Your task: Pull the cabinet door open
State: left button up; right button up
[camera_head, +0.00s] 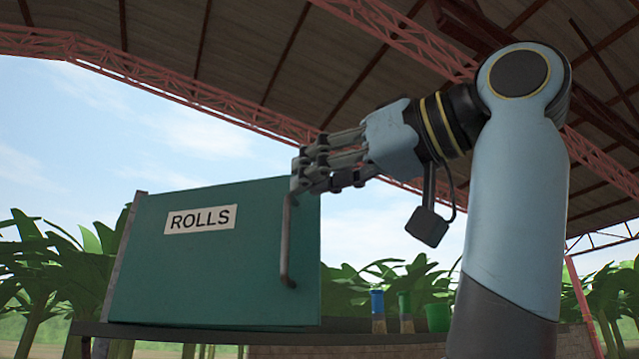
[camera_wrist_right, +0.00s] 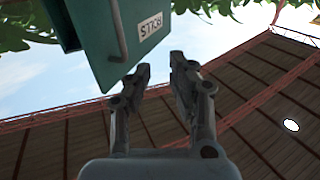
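The cabinet (camera_head: 220,280) is a green box with a white label reading ROLLS (camera_head: 200,219) on its front door. A grey vertical bar handle (camera_head: 289,240) is near the door's right edge. I cannot tell whether the door is ajar. My right gripper (camera_head: 300,172) reaches in from the right, with its fingertips at the handle's upper end. In the right wrist view, the right gripper (camera_wrist_right: 160,66) has its two fingers apart, with a visible gap and nothing clearly between them. The door (camera_wrist_right: 98,40) is there beyond the fingertips. My left gripper is out of view.
The cabinet stands on a dark shelf (camera_head: 170,332). To its right are a blue-topped container (camera_head: 377,302), a green-topped one (camera_head: 405,303) and a green pot (camera_head: 437,318). Leafy plants are behind, under a roof with red trusses. Open air lies left of the cabinet.

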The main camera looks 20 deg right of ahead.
notch_tip(320, 180, up, 9)
jog(key=shift+f, duration=0.15)
